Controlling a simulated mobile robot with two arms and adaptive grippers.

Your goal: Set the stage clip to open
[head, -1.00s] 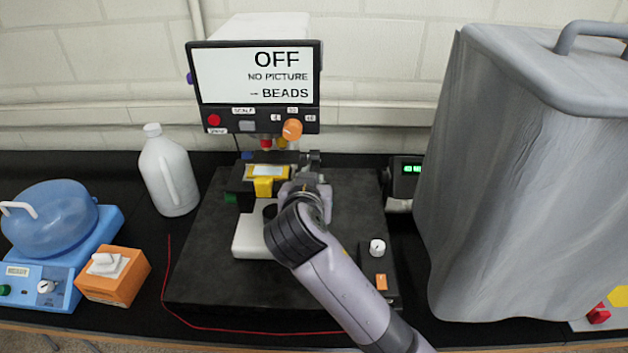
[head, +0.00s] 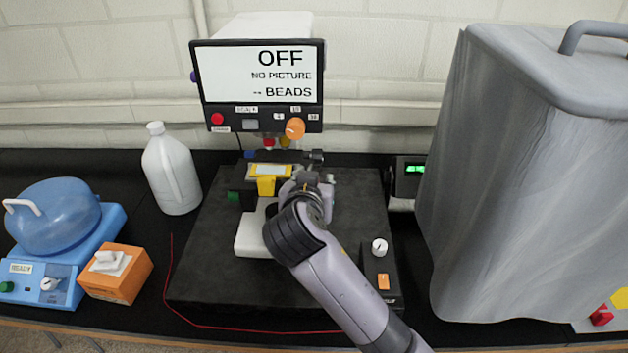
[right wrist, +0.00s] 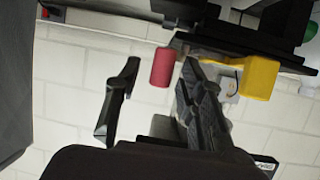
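The microscope stage (head: 236,196) is dark, under the lens head, with a yellow piece (head: 267,185) at its front that looks like the stage clip. I cannot tell whether the clip is open or shut. My right gripper (head: 318,186) is just right of the yellow piece, its fingers partly hidden by my arm. In the right wrist view, which looks upside down, my right gripper (right wrist: 161,64) is open and empty. A red cylinder (right wrist: 162,69) shows beyond the finger gap. The yellow piece (right wrist: 262,77) is outside the right-hand finger, apart from it. My left gripper is out of view.
The monitor (head: 258,72) above reads OFF, NO PICTURE, BEADS. An orange knob (head: 295,128) sits at its lower edge. A white bottle (head: 172,175), an orange box (head: 116,275) and a blue device (head: 50,225) stand left. A large grey cover (head: 520,180) fills the right side.

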